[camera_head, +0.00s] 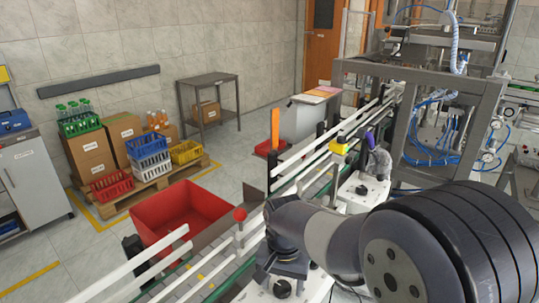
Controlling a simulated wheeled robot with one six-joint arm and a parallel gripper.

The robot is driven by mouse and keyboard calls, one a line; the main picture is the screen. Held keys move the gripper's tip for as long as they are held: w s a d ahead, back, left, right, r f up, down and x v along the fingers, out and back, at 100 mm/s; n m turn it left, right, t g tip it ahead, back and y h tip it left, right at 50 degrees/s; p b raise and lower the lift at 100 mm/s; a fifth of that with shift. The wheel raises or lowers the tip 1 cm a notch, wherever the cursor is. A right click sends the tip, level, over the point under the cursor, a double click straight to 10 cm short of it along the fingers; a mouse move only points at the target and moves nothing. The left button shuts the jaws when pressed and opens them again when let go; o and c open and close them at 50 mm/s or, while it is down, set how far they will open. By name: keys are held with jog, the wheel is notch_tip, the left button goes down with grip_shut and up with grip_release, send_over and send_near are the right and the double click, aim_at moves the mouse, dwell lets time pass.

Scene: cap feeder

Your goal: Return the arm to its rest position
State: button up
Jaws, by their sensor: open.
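My arm (325,240) reaches in from the lower right, with its large dark, ribbed joint close to the camera. Its grey link runs left to the wrist. My gripper (281,265) hangs below the wrist, pointing down over the near end of the conveyor machine. It is open, and I see nothing held in it. The fingertips are small and dark here, and the arm hides part of the machine behind it.
The conveyor (215,262) with white rails runs from lower left to the back. A red bin (180,212) stands left of it. A metal machine frame (425,80) stands back right. Crates and boxes (92,150) sit on a pallet at left.

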jog(key=m+b, duration=0.1)
jog(key=m, duration=0.6)
jog(key=shift+r, duration=0.45)
